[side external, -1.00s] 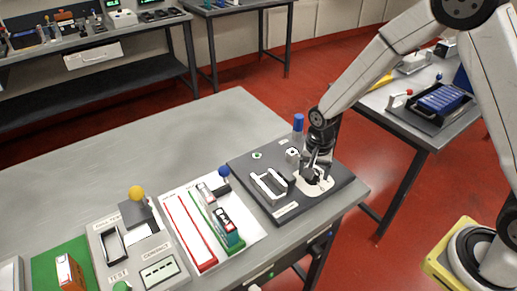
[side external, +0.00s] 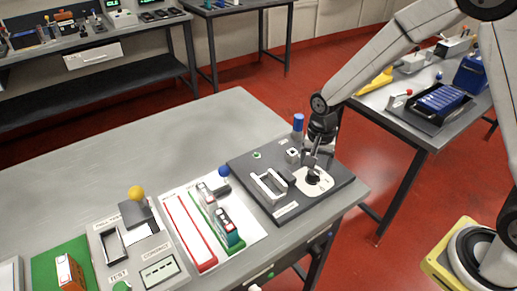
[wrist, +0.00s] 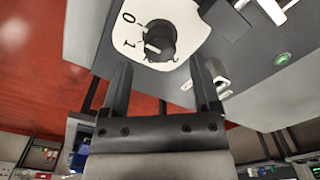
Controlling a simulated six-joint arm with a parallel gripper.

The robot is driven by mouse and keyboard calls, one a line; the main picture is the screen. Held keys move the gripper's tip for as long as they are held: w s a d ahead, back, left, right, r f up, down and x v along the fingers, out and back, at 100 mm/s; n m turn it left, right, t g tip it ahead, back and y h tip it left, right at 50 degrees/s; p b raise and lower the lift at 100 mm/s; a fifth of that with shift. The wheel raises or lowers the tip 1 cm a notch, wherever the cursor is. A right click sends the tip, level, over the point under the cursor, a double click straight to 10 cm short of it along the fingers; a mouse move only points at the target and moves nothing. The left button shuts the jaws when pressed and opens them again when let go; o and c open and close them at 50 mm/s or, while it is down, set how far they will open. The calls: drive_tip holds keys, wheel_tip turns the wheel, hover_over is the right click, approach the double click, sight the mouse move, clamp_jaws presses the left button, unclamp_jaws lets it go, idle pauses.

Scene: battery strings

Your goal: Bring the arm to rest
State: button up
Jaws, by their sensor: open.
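My gripper (side external: 316,156) is open and empty, just above the dark panel (side external: 340,190) at the right end of the table. In the wrist view its two fingers (wrist: 161,80) are spread apart. A black rotary knob (wrist: 160,40) on a white plate marked 0 and 1 lies beyond the fingertips, with nothing gripping it. A white mark shows on the knob; I cannot tell exactly which number it points at. In the side view the knob (side external: 313,178) sits just below the gripper.
A grey U-shaped handle (side external: 268,187), a blue-topped post (side external: 298,123) and a green button (side external: 257,155) stand on the panel. A yellow-balled lever (side external: 136,193) stands farther left. The back of the table is clear. A side bench (side external: 400,125) stands behind the arm.

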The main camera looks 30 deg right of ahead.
drive_tip(key=shift+s+r, duration=0.1)
idle(0.3)
drive_tip(key=shift+s+d+r+n, duration=0.2)
drive_tip(key=shift+s+r+n, duration=0.25)
drive_tip(key=shift+n, duration=0.05)
drive_tip(key=s+d+r+n+t, duration=0.2)
drive_tip(key=s+r+n, duration=0.3)
drive_tip(key=s+n, duration=0.4)
drive_tip(key=shift+s+d+t, duration=0.3)
drive_tip(key=shift+s, duration=0.6)
